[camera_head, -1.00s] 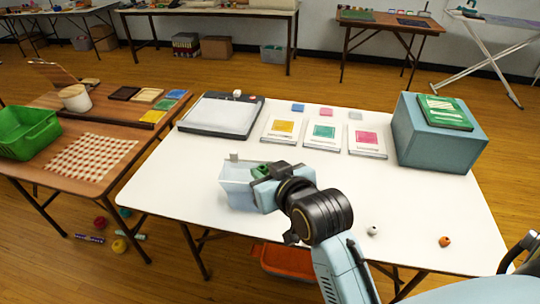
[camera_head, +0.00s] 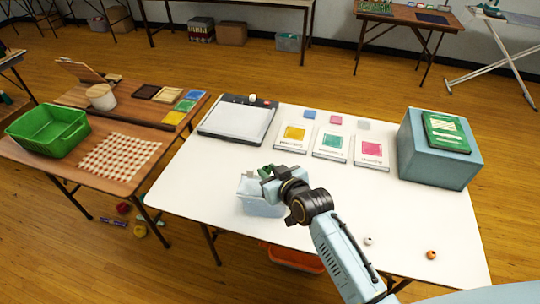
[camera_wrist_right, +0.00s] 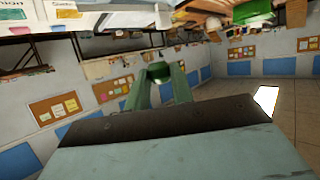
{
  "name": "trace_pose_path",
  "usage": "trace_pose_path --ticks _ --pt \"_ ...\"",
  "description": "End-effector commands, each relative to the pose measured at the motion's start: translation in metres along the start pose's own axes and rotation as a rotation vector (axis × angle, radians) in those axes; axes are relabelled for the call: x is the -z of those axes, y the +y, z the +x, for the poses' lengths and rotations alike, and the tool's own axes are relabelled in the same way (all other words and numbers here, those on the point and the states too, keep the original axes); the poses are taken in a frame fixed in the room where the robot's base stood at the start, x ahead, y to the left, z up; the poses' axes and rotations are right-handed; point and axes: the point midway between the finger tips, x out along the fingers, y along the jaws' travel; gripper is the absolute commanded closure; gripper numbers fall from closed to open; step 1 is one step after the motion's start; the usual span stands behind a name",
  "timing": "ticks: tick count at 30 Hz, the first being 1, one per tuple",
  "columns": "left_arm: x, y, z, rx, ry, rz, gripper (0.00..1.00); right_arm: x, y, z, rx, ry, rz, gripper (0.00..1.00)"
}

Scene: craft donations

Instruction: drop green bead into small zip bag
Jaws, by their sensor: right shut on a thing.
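The small zip bag (camera_head: 258,207) is pale blue and see-through. It stands open on the white table in the head view. My right gripper (camera_head: 268,172) is over the bag's mouth, at its back right part. It is shut on the green bead, which shows between the two green fingertips in the wrist view as a dark green round thing (camera_wrist_right: 159,71). In the head view the bead cannot be told apart from the green fingers. My right arm hides part of the bag's right side. My left gripper is not in view.
A white bead (camera_head: 368,241) and an orange bead (camera_head: 431,254) lie at the table's front right. A blue-grey box (camera_head: 440,165), several cards with coloured squares and a dark-framed board (camera_head: 237,122) stand at the back. A green basket (camera_head: 48,132) is on the wooden table at left.

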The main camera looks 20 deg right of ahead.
Motion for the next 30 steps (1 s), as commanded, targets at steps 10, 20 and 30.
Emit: trace_pose_path --ticks 10,20,30 --pt "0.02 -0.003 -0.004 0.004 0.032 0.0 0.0 -0.007 0.003 0.007 0.003 -0.001 0.0 0.97" --pt "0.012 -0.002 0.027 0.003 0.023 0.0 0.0 -0.032 0.002 0.017 0.003 -0.002 0.001 0.97" --pt "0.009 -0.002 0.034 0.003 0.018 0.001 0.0 -0.037 0.003 0.019 0.003 -0.002 0.001 0.97"
